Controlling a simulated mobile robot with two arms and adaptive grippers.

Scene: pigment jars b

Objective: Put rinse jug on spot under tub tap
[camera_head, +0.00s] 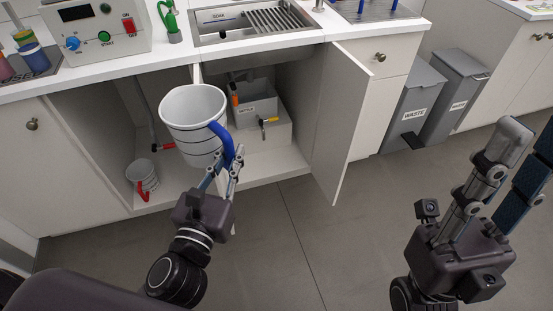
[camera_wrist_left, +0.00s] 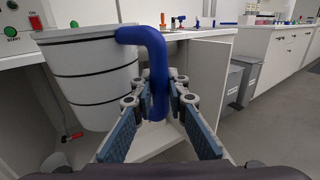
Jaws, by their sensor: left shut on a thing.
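A large white jug with dark bands (camera_head: 193,122) is held upright by its blue handle (camera_head: 221,139) in front of the open sink cupboard. My left gripper (camera_head: 229,168) is shut on that handle; the left wrist view shows the handle (camera_wrist_left: 157,75) between its fingers. A pale tub (camera_head: 258,110) stands on a white block inside the cupboard, right of the jug. Its tap (camera_head: 269,121) has a yellow lever. The marked spot is not discernible. A smaller white jug with a red handle (camera_head: 147,173) stands on the cupboard floor. My right gripper (camera_head: 527,152) is open and empty at right.
The open cupboard door (camera_head: 338,125) stands right of the tub. Red-ended pipework (camera_head: 162,147) runs behind the held jug. The sink and counter edge (camera_head: 120,66) lie above. Grey bins (camera_head: 414,104) stand at right. The floor in front is clear.

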